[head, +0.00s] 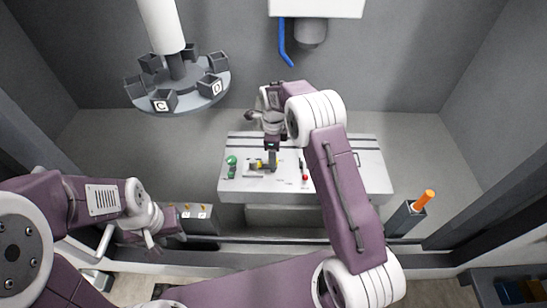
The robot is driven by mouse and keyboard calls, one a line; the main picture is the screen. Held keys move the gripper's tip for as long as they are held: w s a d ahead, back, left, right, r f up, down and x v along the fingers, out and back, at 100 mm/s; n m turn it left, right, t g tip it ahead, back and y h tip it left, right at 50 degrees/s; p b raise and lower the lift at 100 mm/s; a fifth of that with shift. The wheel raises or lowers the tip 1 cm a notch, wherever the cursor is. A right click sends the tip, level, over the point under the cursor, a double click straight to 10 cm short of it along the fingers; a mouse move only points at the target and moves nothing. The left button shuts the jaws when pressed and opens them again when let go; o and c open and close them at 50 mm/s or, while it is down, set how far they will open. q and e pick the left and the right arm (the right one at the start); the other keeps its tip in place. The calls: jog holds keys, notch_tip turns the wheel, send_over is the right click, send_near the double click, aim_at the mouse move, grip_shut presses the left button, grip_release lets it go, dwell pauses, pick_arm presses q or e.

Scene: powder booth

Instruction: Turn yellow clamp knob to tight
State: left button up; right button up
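The yellow clamp knob (259,165) appears as a small yellow patch on the pale work panel (340,180) in the middle of the head view. It is partly hidden, and its turn position is too small to read. My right gripper (270,166) points down at the panel, right beside the yellow patch. I cannot tell whether it touches the knob or whether its fingers are open. My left gripper (149,239) hangs at the lower left, well away from the panel. Its fingers are small, and their opening is unclear.
A green knob (232,160) and a red knob (305,177) sit on the panel. A round carousel with lettered cups (190,90) hangs at upper left. An orange-handled item (424,200) stands in a grey holder at right. Booth edge rails cross the front.

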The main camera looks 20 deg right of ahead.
notch_tip(320, 180, up, 7)
jog(key=b, duration=0.1)
jog(key=shift+r, duration=0.15)
